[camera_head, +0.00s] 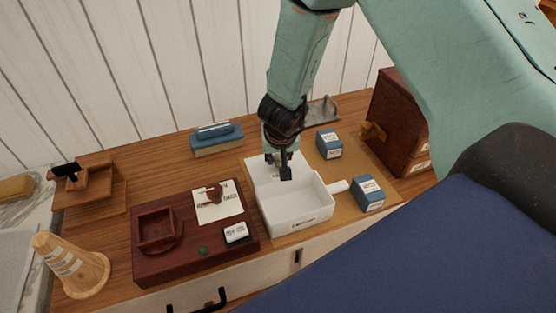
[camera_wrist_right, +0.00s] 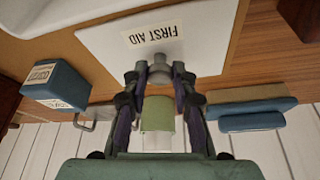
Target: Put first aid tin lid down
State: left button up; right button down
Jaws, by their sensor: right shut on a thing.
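The white first aid tin (camera_head: 292,212) stands open and empty on a tan mat at the middle of the wooden top. Its white lid (camera_head: 262,172) is just behind the tin; I cannot tell whether it rests on the mat or hangs slightly above. My right gripper (camera_head: 284,173) reaches down from above and is shut on the lid's grey knob. In the right wrist view, the lid (camera_wrist_right: 205,50) shows its FIRST AID label, and the knob sits between the fingertips of my right gripper (camera_wrist_right: 160,75). My left gripper is out of view.
Blue boxes (camera_head: 329,144) (camera_head: 367,193) lie right of the tin on the mat (camera_head: 345,205). A blue-topped block (camera_head: 217,140) stands behind left. A dark red tray (camera_head: 180,258) with a card is at left, with a wooden cone (camera_head: 70,265) beyond. A dark wooden cabinet (camera_head: 397,125) stands at right.

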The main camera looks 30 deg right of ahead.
jog(key=shift+r, duration=0.1)
jog(key=c, duration=1.5)
grip_release()
jog(key=o, duration=0.4)
jog(key=shift+f, duration=0.2)
jog(key=shift+r, duration=0.1)
jog(key=p+v, duration=0.5)
jog(key=v, duration=0.7)
jog(key=shift+r, duration=0.15)
